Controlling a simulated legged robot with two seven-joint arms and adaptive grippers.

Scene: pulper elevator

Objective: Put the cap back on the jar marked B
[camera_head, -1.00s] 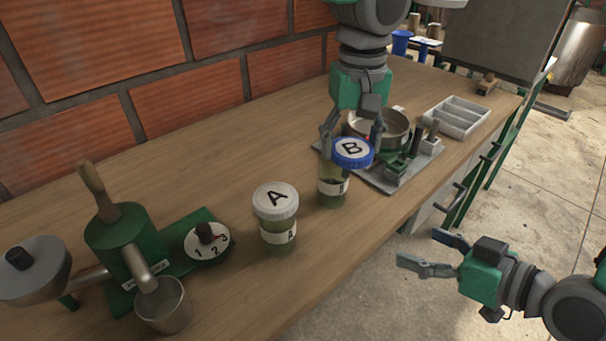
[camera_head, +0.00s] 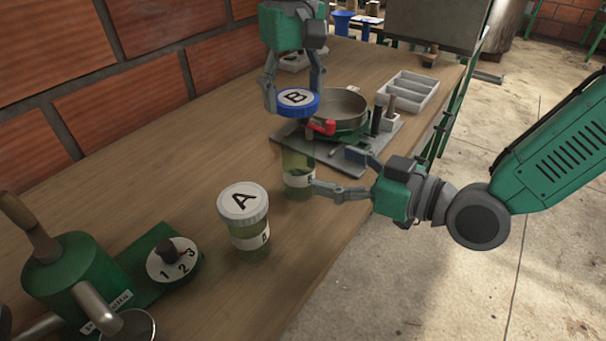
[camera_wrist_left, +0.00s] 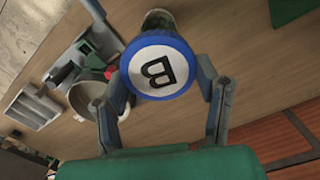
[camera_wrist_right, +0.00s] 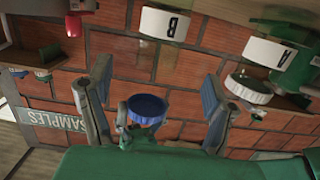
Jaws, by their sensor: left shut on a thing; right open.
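The blue cap (camera_head: 298,101), marked B on its white top, is held by my left gripper (camera_head: 296,85), one finger on each side. It is above the jar marked B (camera_head: 297,168), apart from it in the head view. That jar stands upright on the bench, its white label partly covered by my right gripper. The left wrist view shows the cap (camera_wrist_left: 158,66) face-on, with part of a jar behind. My right gripper (camera_head: 338,171) is open beside the jar at label height.
Jar A (camera_head: 246,222) with a white cap stands nearby, front left. The green pulper with a dial (camera_head: 173,260) is at lower left. A metal pan (camera_head: 339,108) on a grey plate and a grey compartment tray (camera_head: 408,95) stand behind. Bare bench lies behind jar A.

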